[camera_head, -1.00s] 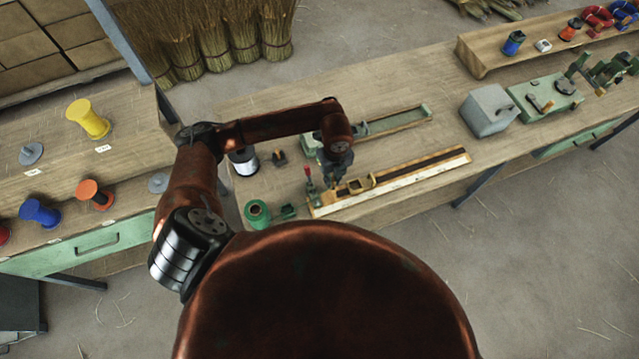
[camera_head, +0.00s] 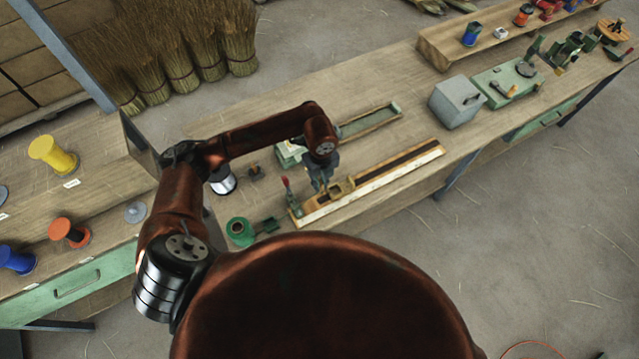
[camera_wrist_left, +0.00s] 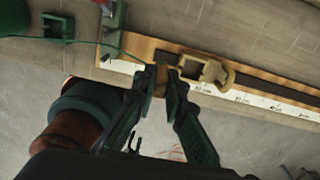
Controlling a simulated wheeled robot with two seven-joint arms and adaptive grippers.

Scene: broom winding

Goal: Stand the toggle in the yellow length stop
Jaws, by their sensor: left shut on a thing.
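My left gripper (camera_head: 321,186) is at the near left end of the measuring board, beside the yellow length stop (camera_head: 342,189). In the left wrist view its two fingers (camera_wrist_left: 160,84) are shut on a small brown piece that looks like the toggle (camera_wrist_left: 162,75). The stop, a yellow open frame with a rounded knob (camera_wrist_left: 213,73), lies just right of the fingertips on the board. A thin green line runs from the left to the fingertips. The toggle is hidden in the head view. My right gripper is not in view.
The long board (camera_head: 395,175) carries a dark slot and a white scale. A red-handled clamp (camera_head: 287,187) stands at its left end. A green spool (camera_head: 241,231) is further left. A grey box (camera_head: 455,104) and a green machine (camera_head: 506,86) stand to the right.

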